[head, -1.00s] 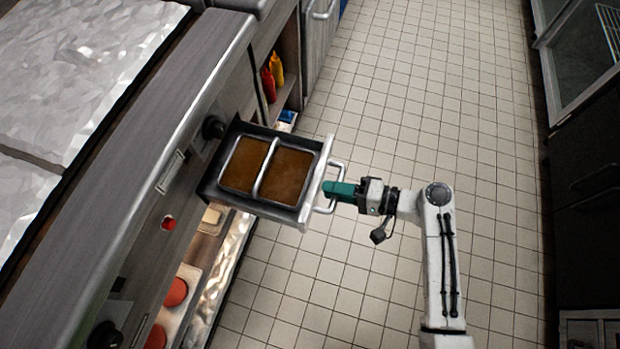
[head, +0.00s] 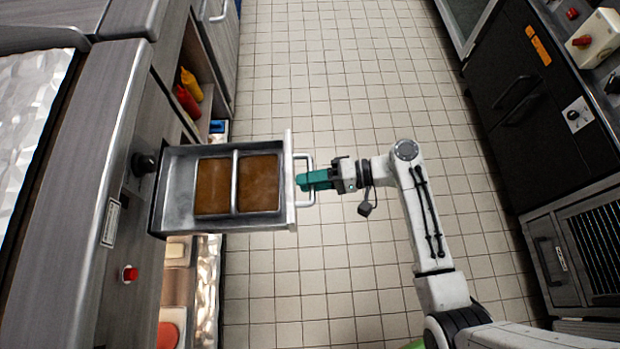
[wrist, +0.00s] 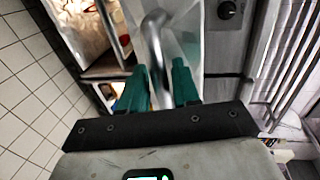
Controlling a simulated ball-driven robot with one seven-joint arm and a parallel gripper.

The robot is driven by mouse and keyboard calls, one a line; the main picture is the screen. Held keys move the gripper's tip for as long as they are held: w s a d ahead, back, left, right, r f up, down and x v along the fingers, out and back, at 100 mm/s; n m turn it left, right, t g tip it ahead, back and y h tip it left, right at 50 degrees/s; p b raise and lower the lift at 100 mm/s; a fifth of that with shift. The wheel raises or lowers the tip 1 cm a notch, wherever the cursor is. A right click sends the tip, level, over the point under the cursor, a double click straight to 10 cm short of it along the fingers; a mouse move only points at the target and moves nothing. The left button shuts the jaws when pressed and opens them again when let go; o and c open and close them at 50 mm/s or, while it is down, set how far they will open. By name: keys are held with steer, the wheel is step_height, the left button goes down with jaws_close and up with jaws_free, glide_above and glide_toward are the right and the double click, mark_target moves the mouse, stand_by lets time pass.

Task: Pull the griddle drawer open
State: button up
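The griddle drawer (head: 177,190) is a steel tray sticking well out of the counter front in the head view. Two brown rectangular pans lie in it, with a bare strip of drawer floor behind them. Its bar handle (head: 309,158) is on the drawer's front panel. My gripper (head: 302,182) has its teal fingers at the handle. In the wrist view the handle bar (wrist: 154,30) runs between the two fingers (wrist: 160,88), which close on it from both sides.
The counter front (head: 100,215) has a black knob (head: 144,163) and a red button (head: 129,273). Red and yellow bottles (head: 190,90) stand on a shelf beyond the drawer. Tiled floor (head: 330,85) is clear; dark appliances (head: 530,110) line the right side.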

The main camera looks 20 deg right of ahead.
steer(key=shift+o, duration=0.7)
steer(key=v, duration=1)
steer(key=shift+d, duration=0.35)
steer(key=shift+s, duration=0.15)
